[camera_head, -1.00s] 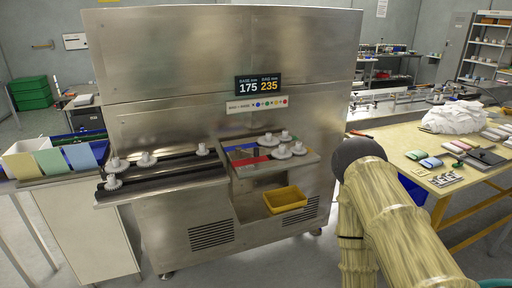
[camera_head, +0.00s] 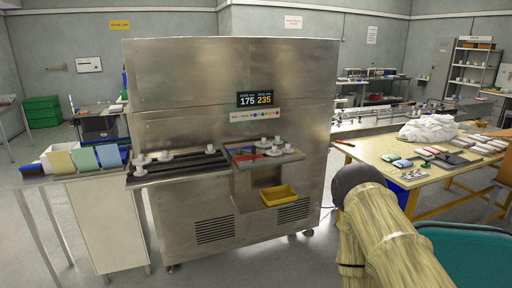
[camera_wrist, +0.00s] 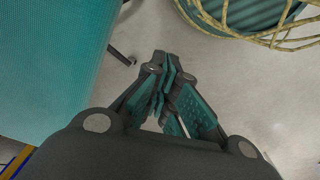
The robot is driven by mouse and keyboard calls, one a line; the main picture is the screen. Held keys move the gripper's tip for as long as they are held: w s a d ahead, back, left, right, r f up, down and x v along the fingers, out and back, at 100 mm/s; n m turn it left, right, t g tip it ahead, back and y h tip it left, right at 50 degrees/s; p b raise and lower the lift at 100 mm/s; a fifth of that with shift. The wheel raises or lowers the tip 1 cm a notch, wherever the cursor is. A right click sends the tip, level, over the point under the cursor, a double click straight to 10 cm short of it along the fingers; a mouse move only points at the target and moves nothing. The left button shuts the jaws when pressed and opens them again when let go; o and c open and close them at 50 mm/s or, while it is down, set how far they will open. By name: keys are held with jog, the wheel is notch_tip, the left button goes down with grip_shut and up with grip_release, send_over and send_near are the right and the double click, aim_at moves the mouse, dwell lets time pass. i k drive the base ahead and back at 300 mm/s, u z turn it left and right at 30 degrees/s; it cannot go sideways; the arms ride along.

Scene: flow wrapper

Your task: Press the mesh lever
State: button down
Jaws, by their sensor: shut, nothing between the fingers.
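The steel flow wrapper (camera_head: 225,85) stands in the middle of the head view. White gear-like pieces (camera_head: 165,156) sit on its dark left deck, and more (camera_head: 275,150) sit on the right tray with red and blue parts. I cannot make out which part is the mesh lever. My gripper (camera_wrist: 167,66) shows in the wrist view, shut and empty, pointing over bare grey floor. It touches nothing and is apart from the machine. In the head view only my arm shows, at the lower right; the gripper is hidden there.
A yellow bin (camera_head: 279,195) sits low in the machine's front. A side table with coloured bins (camera_head: 84,158) stands at left, a cluttered wooden workbench (camera_head: 385,146) at right. A teal chair (camera_head: 465,255) is close at lower right; a teal surface (camera_wrist: 50,70) fills the wrist view's left.

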aim_at(239, 149)
jog(key=u, duration=1.25)
jog(key=i, duration=1.15)
jog(key=z, duration=0.8)
